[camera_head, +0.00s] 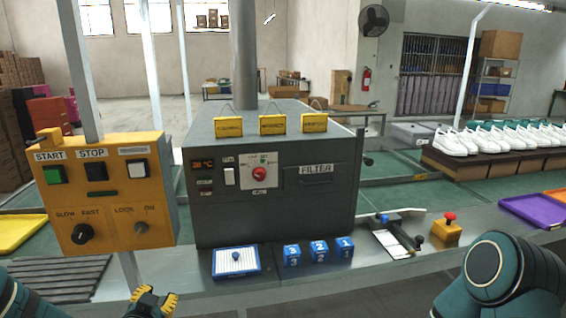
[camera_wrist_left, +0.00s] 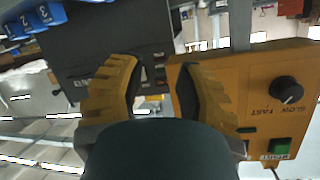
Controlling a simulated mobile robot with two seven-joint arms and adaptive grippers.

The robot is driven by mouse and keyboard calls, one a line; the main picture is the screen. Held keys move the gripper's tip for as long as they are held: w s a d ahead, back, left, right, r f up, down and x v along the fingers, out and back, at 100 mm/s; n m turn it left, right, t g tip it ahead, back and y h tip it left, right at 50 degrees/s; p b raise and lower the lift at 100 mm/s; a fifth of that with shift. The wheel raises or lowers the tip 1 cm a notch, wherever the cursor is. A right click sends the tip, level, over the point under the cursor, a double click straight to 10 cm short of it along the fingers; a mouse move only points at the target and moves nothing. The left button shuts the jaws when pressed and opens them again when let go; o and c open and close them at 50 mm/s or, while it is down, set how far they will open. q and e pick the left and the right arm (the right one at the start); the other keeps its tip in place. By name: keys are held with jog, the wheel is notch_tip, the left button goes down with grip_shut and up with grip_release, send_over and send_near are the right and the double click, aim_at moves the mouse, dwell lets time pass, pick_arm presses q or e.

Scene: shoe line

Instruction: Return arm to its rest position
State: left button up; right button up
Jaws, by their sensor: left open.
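My left gripper (camera_head: 152,303) shows at the bottom edge of the head view, below the yellow control box (camera_head: 110,195). Its yellow ribbed fingers are apart with nothing between them. In the left wrist view the same open fingers (camera_wrist_left: 165,90) spread in front of the dark machine and the yellow box (camera_wrist_left: 235,90). My right arm (camera_head: 500,280) shows as a teal link at the lower right of the head view. My right gripper is out of view.
A grey machine (camera_head: 275,215) with a FILTER panel stands mid-bench. In front are a blue-framed white tray (camera_head: 236,262), blue numbered blocks (camera_head: 318,250), a clipboard-like fixture (camera_head: 393,240) and a red-button box (camera_head: 447,230). White shoes (camera_head: 500,138) line the right; a purple tray (camera_head: 530,210) sits nearby.

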pick_arm(q)
jog(key=s+d+f+n+g+h, duration=0.1)
jog(key=s+d+f+g+h, duration=0.15)
jog(key=d+f, duration=0.4)
jog(key=s+d+f+n+g+h, duration=0.15)
jog(key=d+f+g, duration=0.25)
jog(key=f, duration=0.5)
jog(key=s+d+f+n+g+h, duration=0.1)
jog(key=s+d+f+n+g, duration=0.1)
jog(key=s+d+f+g, duration=0.4)
jog(key=s+d+f, duration=0.3)
jog(key=s, duration=0.2)
jog(key=shift+s+d+f, duration=0.2)
jog(key=shift+s+f, duration=0.15)
jog(key=shift+h, duration=0.3)
